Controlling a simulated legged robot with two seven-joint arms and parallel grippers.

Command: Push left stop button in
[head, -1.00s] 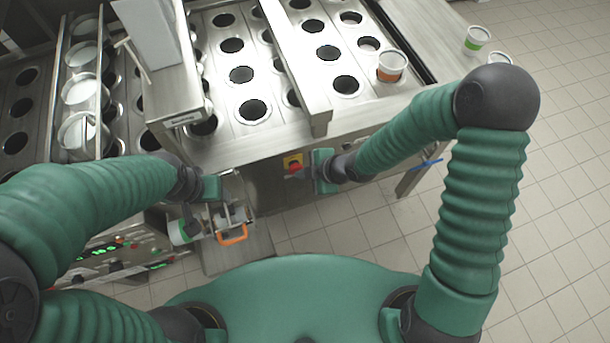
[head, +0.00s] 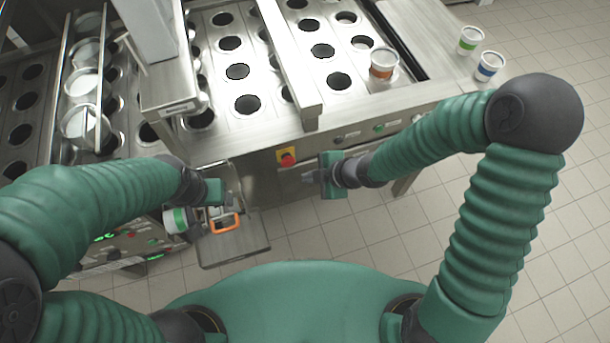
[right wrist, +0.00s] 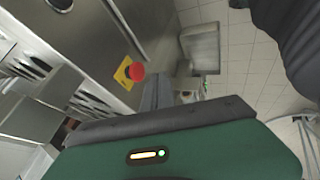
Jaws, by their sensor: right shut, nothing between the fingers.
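The red stop button (head: 287,160) sits on a yellow plate on the machine's front panel. It also shows in the right wrist view (right wrist: 137,71), standing out from its yellow plate. My right gripper (head: 308,176) is shut and empty, a little right of and below the button in the head view, with a visible gap between them. My left gripper (head: 196,222) is at the lower left, beside a white cup with a green band (head: 176,221). Its fingers are partly hidden, so I cannot tell whether they grip the cup.
The steel machine (head: 225,146) with rows of round holes fills the back. An orange-banded cup (head: 383,66) sits in one hole. An orange handle (head: 224,223) is near my left gripper. Tiled floor is clear at right.

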